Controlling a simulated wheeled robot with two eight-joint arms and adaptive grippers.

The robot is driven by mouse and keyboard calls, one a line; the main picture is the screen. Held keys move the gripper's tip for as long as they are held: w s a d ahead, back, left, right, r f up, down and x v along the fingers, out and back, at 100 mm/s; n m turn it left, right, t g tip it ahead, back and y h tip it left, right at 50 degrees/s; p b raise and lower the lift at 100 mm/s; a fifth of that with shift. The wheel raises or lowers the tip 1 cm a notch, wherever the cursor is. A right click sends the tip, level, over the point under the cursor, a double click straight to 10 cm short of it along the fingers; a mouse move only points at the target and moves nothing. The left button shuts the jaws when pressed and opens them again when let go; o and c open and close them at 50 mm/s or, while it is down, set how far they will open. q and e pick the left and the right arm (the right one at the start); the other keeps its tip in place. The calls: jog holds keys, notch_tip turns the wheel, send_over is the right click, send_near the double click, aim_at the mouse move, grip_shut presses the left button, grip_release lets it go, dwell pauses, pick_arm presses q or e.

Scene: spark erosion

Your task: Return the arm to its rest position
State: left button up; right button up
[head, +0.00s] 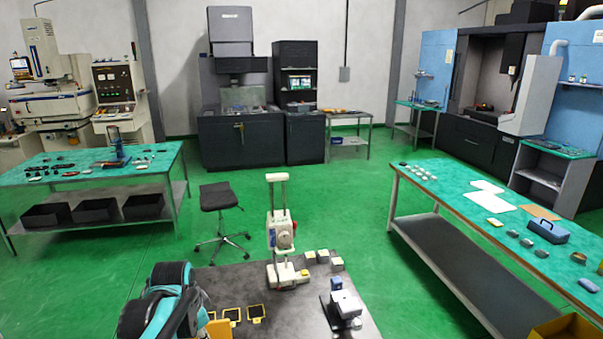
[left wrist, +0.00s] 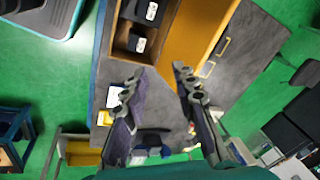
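My left arm, teal and black, comes in at the bottom left of the head view, over the near edge of the dark work table (head: 235,280). Its gripper cannot be made out there. In the left wrist view my left gripper (left wrist: 159,72) has its two dark fingers spread apart with nothing between them. A grey surface and a wooden-edged tray (left wrist: 168,55) lie beyond the fingertips. My right arm and gripper are in neither view.
The dark table holds a white upright instrument (head: 280,228), small pale blocks (head: 323,257), yellow-edged black squares (head: 256,313) and a grey-white device (head: 345,304). A stool (head: 218,197) stands behind it. A green-topped bench (head: 460,208) is at right. Open green floor lies between.

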pick_arm(q)
jog(key=s+d+f+n+t+b, duration=0.4)
jog(key=s+d+f+n+b, duration=0.2)
jog(key=s+f, duration=0.6)
jog(key=s+n+b, duration=0.2)
jog(key=s+b, duration=0.1)
jog(key=shift+s+d+f+n+b, duration=0.2)
jog(key=shift+s+f+n+b, duration=0.05)
jog(key=shift+n+b, duration=0.15)
